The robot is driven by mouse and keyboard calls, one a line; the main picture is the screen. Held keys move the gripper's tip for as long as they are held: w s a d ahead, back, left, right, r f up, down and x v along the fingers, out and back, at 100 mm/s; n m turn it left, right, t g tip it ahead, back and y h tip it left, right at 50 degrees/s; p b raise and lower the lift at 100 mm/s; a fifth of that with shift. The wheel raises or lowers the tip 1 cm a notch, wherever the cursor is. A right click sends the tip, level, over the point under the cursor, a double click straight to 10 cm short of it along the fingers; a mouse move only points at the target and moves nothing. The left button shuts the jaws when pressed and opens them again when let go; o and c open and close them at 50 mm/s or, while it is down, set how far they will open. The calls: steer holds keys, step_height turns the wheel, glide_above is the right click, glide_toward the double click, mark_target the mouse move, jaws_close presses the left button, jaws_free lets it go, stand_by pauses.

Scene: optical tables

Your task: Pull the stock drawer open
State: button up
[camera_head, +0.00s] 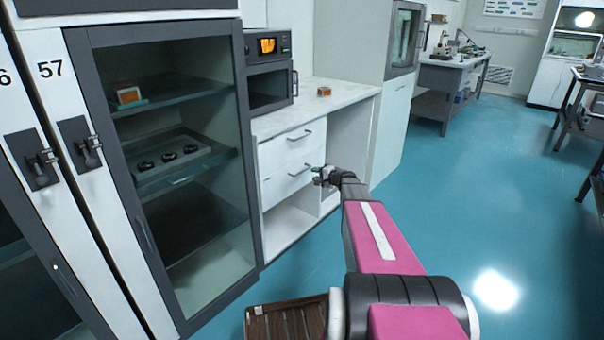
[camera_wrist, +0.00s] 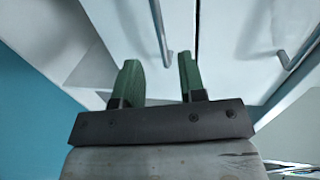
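Two white drawers sit under the counter in the head view, an upper one (camera_head: 275,152) and a lower one (camera_head: 274,187). Both look closed. Each has a grey bar handle: the upper handle (camera_head: 300,135) and the lower handle (camera_head: 300,170). No label shows which is the stock drawer. My gripper (camera_head: 321,172) is in front of the lower drawer, near its handle. In the wrist view my gripper (camera_wrist: 158,62) has its green fingers apart. The lower handle (camera_wrist: 157,25) appears between and beyond the fingertips; contact cannot be told. The upper handle (camera_wrist: 297,48) is to the right.
The counter (camera_head: 345,91) carries an oven-like device (camera_head: 268,88) and a small orange box (camera_head: 324,91). An open shelf space (camera_head: 285,222) lies below the drawers. A glass-door cabinet (camera_head: 190,200) stands to the left. Teal floor (camera_head: 450,180) is clear to the right.

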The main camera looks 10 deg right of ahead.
steer(key=x, duration=0.9)
jaws_close()
